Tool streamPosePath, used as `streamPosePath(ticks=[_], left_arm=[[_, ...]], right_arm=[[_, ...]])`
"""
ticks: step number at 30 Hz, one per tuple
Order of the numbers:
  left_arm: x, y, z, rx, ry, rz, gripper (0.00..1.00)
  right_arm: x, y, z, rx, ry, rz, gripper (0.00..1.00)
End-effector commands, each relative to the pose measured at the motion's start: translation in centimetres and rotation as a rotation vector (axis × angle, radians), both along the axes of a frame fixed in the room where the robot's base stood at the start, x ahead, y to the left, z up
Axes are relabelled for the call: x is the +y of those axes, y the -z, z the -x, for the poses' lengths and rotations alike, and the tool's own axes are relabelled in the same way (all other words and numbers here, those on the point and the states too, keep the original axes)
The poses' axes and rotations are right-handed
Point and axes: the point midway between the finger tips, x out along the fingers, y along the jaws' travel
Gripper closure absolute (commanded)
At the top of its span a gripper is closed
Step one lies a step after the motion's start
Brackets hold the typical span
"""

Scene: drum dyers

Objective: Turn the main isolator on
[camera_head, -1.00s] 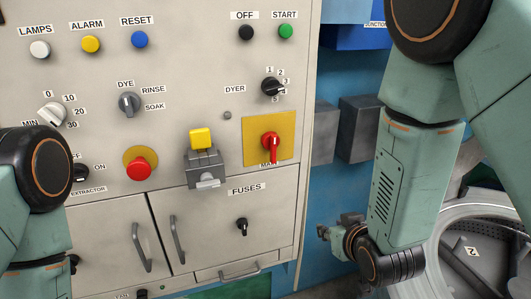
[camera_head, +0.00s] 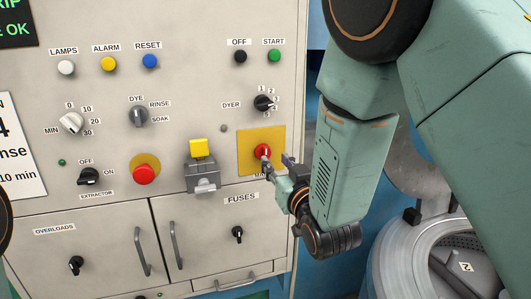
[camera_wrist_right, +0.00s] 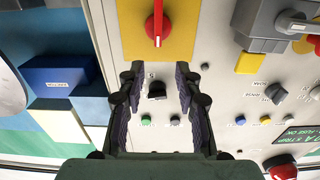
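The main isolator is a red rotary handle (camera_head: 262,150) on a yellow plate (camera_head: 246,166) at the right of the grey panel. In the right wrist view its red handle (camera_wrist_right: 158,22) stands in line with the picture's upright, with a white mark near its lower end. My left gripper is out of view.
A grey switch box with a yellow top (camera_head: 200,147) projects left of the plate. The dyer selector (camera_head: 263,102) is above it. A red button (camera_head: 144,173) and the fuses door with a handle (camera_head: 175,247) are nearby. A drum (camera_head: 400,250) stands at right.

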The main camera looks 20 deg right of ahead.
Motion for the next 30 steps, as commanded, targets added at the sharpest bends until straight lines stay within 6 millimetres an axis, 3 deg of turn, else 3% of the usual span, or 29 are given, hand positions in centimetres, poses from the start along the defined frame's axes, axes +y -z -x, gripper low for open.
streamPosePath(ticks=[6, 13, 26, 30], left_arm=[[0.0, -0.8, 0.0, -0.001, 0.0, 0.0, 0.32], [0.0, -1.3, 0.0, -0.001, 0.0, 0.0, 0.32], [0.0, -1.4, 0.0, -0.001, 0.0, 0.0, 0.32], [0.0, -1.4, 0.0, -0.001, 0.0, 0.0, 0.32]], right_arm=[[-0.1, -0.2, -3.3, 0.0, 0.002, -0.001, 0.66], [0.1, -0.1, -5.8, 0.002, 0.0, 0.001, 0.66], [0.3, 0.0, -6.5, 0.003, -0.002, 0.001, 0.66], [0.3, 0.0, -6.5, 0.003, -0.002, 0.001, 0.75]])
